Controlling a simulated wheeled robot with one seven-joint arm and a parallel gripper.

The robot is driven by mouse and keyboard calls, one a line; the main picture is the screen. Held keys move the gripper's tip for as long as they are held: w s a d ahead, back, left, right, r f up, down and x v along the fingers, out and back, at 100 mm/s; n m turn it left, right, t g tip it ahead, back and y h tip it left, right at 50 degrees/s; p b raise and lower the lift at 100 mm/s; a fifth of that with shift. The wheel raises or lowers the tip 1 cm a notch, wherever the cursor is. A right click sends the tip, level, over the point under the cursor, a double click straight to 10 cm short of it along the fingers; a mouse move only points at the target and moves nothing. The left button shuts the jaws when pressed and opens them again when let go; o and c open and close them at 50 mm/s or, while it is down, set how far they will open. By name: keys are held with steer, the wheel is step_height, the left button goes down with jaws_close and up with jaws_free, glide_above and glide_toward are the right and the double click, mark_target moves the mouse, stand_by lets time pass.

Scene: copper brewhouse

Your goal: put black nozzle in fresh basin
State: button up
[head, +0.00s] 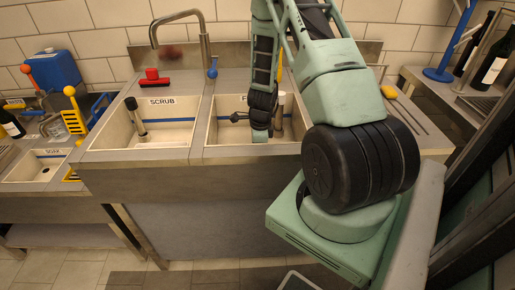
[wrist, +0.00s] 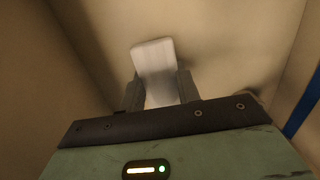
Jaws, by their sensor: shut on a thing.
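My gripper (head: 262,132) is down inside the right-hand basin (head: 222,152). In the wrist view its fingers (wrist: 160,92) are closed on a pale grey piece (wrist: 153,60), with the cream basin floor beyond. I cannot tell whether this piece is part of the black nozzle. A small dark part (head: 240,116) shows just left of the gripper in the head view; I cannot tell if it is attached. A pale-topped upright post (head: 280,108) stands right of the gripper. My arm hides the right basin's label, so I cannot read whether it says fresh.
A lower basin (head: 33,167) is at far left. A metal tap (head: 205,50) rises behind, with a red brush (head: 152,78) beside it. Bottles (head: 492,58) stand at right.

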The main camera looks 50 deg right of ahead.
steer(key=shift+f, duration=0.2)
stand_by(0.4)
steer(key=o, duration=0.7)
steer(key=o, duration=0.6)
steer(key=shift+c, duration=0.2)
steer(key=shift+r, duration=0.1)
steer(key=shift+s+d+r+p, duration=0.1)
steer(key=shift+s+r+p, duration=0.05)
steer(key=shift+r+p, duration=1.4)
steer(key=shift+s+r+p, duration=0.1)
steer(key=shift+r+p, duration=1)
steer(key=shift+r, duration=0.75)
